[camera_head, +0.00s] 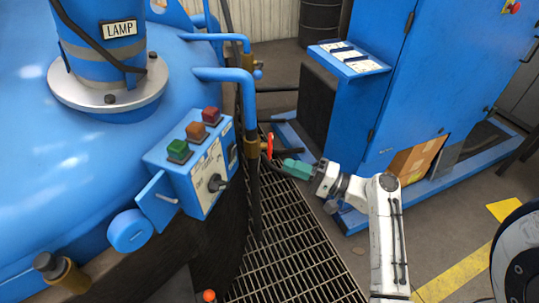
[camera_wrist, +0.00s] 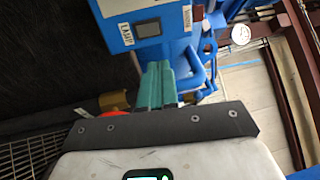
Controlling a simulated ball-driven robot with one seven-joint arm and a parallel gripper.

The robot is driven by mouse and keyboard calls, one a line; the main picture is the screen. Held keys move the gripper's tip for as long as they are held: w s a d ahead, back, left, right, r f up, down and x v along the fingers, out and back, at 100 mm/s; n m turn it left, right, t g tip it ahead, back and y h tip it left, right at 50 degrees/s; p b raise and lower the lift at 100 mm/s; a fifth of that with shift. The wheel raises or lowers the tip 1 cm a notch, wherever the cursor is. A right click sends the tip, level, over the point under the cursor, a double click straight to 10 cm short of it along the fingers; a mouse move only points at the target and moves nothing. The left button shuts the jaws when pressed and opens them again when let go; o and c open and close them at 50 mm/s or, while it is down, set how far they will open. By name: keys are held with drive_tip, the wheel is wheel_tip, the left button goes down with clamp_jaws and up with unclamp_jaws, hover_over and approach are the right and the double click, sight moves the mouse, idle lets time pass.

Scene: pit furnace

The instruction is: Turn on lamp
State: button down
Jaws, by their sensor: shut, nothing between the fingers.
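A "LAMP" label (camera_head: 119,29) is on the blue column at the upper left of the head view. Below it, a blue control box (camera_head: 205,165) carries green (camera_head: 178,150), orange (camera_head: 197,132) and red (camera_head: 211,115) buttons and a black knob (camera_head: 217,183). My gripper (camera_head: 285,168) has green fingers, shut and empty, to the right of the box and apart from it. In the wrist view the shut fingers (camera_wrist: 157,68) point toward a blue box (camera_wrist: 135,12) with a small dark display (camera_wrist: 148,29) and a label that seems to read "LAMP" (camera_wrist: 126,34).
A red valve handle (camera_head: 270,146) and a brass fitting (camera_head: 252,145) on the blue pipe are close to my fingertips. A floor grating (camera_head: 285,255) lies below. A large blue cabinet (camera_head: 430,80) with a sloped shelf (camera_head: 348,58) stands to the right.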

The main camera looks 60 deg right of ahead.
sight(234, 153)
drive_tip(key=p+x, duration=0.2)
drive_tip(key=x, duration=1.1)
drive_tip(key=shift+p, duration=0.3)
drive_tip(key=shift+w+a, duration=0.15)
drive_tip(key=shift+w+r+p, duration=0.15)
drive_tip(key=shift+r+p, duration=0.2)
drive_tip(key=shift+p, duration=0.35)
drive_tip(key=shift+f+g, duration=0.25)
drive_tip(key=shift+g, duration=0.05)
